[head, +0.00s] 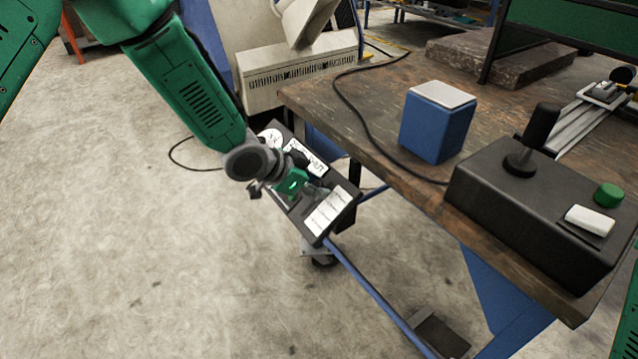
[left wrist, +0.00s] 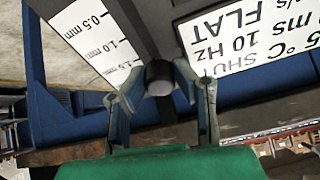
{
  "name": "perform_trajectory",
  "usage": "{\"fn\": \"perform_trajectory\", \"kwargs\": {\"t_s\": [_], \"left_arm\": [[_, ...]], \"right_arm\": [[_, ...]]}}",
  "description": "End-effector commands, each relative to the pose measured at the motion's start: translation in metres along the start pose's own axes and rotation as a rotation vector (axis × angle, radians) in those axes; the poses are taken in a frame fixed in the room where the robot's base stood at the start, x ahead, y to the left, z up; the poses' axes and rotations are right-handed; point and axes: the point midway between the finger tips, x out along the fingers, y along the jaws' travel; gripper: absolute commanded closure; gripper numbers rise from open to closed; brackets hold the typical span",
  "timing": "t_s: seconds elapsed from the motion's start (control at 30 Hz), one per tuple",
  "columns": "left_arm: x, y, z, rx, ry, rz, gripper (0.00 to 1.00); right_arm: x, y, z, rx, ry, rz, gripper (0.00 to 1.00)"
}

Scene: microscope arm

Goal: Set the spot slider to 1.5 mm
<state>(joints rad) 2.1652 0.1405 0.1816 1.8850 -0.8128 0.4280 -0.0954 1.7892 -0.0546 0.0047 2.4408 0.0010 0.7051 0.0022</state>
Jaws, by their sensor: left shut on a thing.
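The spot slider's knob (left wrist: 160,77) is a short grey cylinder in the left wrist view. My left gripper (left wrist: 157,90) is shut on it, with one finger on each side. A white scale (left wrist: 88,35) beside it reads 0.5, 1.0 and 1.5 mm. The knob is close to the 1.5 mm end, but a finger partly covers that mark, so exact alignment cannot be told. In the head view my left gripper (head: 314,191) reaches onto the dark control panel (head: 293,207) and hides the knob. My right gripper is not in view.
A white label (left wrist: 250,35) with printed settings lies right of the knob. The panel hangs beside a worn wooden table (head: 385,130). On the table are a blue box (head: 437,125), a black joystick box (head: 500,205) and a cable. Open floor lies left.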

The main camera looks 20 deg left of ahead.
Motion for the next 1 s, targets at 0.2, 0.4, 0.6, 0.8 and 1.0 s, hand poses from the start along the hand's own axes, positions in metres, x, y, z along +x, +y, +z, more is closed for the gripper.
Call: {"fn": "perform_trajectory", "kwargs": {"t_s": [0.2, 0.4, 0.6, 0.8, 1.0], "left_arm": [[-0.002, 0.002, 0.011, -0.001, -0.001, -0.001, 1.00], [-0.002, 0.002, 0.011, -0.001, -0.001, -0.001, 0.57], [-0.002, 0.002, 0.011, -0.001, -0.001, 0.000, 0.57], [-0.008, 0.002, 0.011, -0.001, -0.001, -0.001, 0.57], [-0.041, 0.001, 0.010, -0.002, 0.001, -0.002, 0.57]], "right_arm": [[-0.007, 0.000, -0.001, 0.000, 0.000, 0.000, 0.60], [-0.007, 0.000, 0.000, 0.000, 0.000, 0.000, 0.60], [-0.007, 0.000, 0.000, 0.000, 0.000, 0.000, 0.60], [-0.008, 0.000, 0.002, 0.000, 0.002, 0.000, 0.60], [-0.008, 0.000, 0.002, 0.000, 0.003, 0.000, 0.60]]}}
